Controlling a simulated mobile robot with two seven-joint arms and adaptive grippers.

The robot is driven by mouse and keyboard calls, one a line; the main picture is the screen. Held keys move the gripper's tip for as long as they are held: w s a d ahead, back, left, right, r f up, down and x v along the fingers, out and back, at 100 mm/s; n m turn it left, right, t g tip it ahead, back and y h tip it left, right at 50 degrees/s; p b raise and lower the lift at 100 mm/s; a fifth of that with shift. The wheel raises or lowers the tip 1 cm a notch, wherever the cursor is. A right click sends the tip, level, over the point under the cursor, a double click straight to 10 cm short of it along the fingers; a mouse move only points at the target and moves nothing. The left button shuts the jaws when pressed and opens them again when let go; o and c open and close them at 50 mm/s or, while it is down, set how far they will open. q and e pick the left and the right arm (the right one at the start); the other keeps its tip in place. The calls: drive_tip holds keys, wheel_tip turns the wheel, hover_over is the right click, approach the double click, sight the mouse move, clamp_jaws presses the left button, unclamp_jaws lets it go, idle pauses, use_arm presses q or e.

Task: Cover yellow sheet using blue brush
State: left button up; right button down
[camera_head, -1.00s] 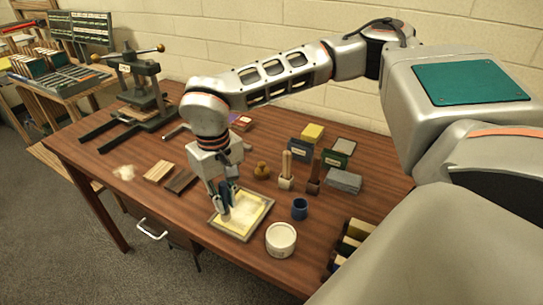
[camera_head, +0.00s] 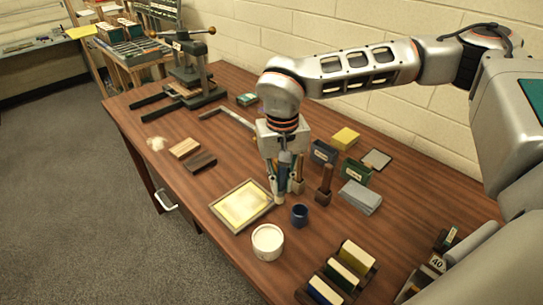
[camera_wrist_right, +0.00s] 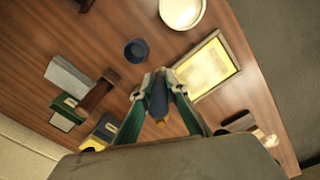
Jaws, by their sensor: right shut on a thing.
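The yellow sheet (camera_head: 240,206) lies flat in a shallow grey-framed tray (camera_head: 219,225). A paler cream patch shows on its middle. It also shows in the right wrist view (camera_wrist_right: 208,68). My right gripper (camera_head: 284,190) points down just right of the tray and is shut on the blue brush (camera_head: 284,168). The brush is upright, its pale bristle end low near the tray's right corner; I cannot tell whether it touches anything. In the right wrist view the brush's blue handle (camera_wrist_right: 159,99) sits between the fingers (camera_wrist_right: 162,84). My left gripper is not in view.
A blue cup (camera_head: 299,216) and a white tub (camera_head: 267,244) stand close by. Wooden-handled tools (camera_head: 324,187), dark boxes (camera_head: 355,173) and a grey block (camera_head: 360,197) crowd the right. A rack (camera_head: 338,277) stands in front. Open tabletop lies left of the tray.

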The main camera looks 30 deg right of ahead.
drive_tip(key=shift+w+r+m, duration=0.15)
drive_tip(key=shift+r+m, duration=0.2)
drive_tip(key=shift+m, duration=0.75)
drive_tip(key=shift+w+r+m+p, duration=0.15)
drive_tip(key=shift+m+p, duration=0.05)
drive_tip(key=shift+m, duration=0.35)
drive_tip(key=shift+w+r+m+p, duration=0.1)
drive_tip(key=shift+r+m+p, duration=0.05)
drive_tip(key=shift+m, duration=0.4)
drive_tip(key=shift+w+a+r+m, duration=0.1)
drive_tip(key=shift+r+m, duration=0.05)
drive_tip(key=shift+m, duration=0.45)
drive_tip(key=shift+w+a+r+m, duration=0.1)
drive_tip(key=shift+r+m, duration=0.05)
drive_tip(key=shift+m, duration=0.45)
use_arm(q)
drive_tip(key=p, duration=0.1)
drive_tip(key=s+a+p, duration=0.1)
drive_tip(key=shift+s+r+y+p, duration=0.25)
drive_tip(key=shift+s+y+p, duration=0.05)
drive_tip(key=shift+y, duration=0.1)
use_arm(e)
drive_tip(key=w+r+m, duration=0.1)
drive_tip(key=m, duration=0.4)
drive_tip(key=w+a+r+m, duration=0.1)
drive_tip(key=m, duration=0.5)
drive_tip(key=a+r+m, duration=0.1)
drive_tip(key=m, duration=0.5)
drive_tip(key=shift+w+r, duration=0.1)
drive_tip(key=shift+w, duration=0.3)
